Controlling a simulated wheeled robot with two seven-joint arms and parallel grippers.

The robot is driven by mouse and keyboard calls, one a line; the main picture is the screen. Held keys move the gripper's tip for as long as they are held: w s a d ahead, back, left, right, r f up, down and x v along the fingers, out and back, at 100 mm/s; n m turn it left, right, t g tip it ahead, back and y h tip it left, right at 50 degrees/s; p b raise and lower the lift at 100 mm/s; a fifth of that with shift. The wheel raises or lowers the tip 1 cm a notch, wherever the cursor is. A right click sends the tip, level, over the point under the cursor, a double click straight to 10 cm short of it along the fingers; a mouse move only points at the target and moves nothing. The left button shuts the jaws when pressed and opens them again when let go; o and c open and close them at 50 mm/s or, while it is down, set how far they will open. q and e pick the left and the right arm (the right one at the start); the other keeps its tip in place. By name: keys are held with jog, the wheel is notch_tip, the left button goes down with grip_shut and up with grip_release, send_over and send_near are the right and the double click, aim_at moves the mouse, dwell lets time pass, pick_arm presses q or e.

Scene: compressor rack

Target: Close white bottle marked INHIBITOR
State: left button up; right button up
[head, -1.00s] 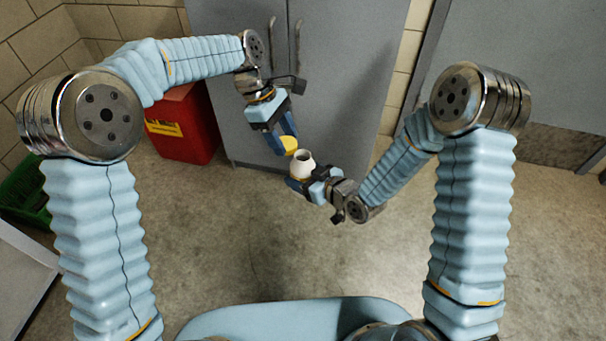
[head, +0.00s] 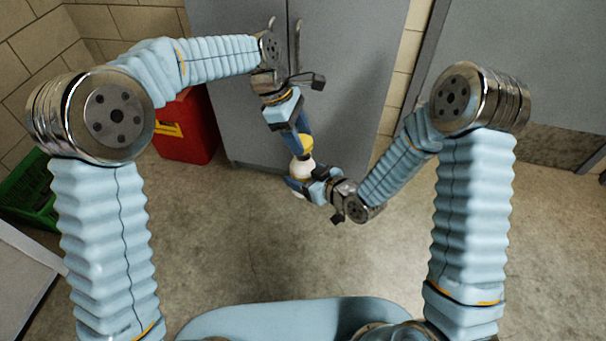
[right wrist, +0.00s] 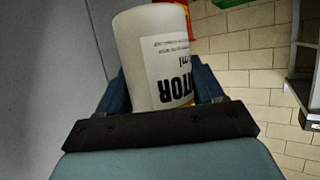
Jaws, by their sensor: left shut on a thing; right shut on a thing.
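The white bottle (head: 302,168) is held in the air in front of the grey cabinet. My right gripper (head: 297,186) is shut around its body. My left gripper (head: 303,138) is shut on the yellow cap (head: 305,143), which is right over the bottle's neck. The cap appears to touch the bottle's top, but I cannot tell whether it is seated or threaded. The neck is hidden.
A grey cabinet (head: 345,75) with two handles stands behind the grippers. A red bin (head: 185,130) with a yellow label is left of it, and a green crate (head: 30,190) is farther left. The floor (head: 270,250) below the bottle is clear.

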aim_at(303, 173)
pick_arm(q)
jog(key=shift+f, duration=0.65)
dwell(0.3)
jog(key=shift+f, duration=0.9)
jog(key=shift+f, duration=0.5)
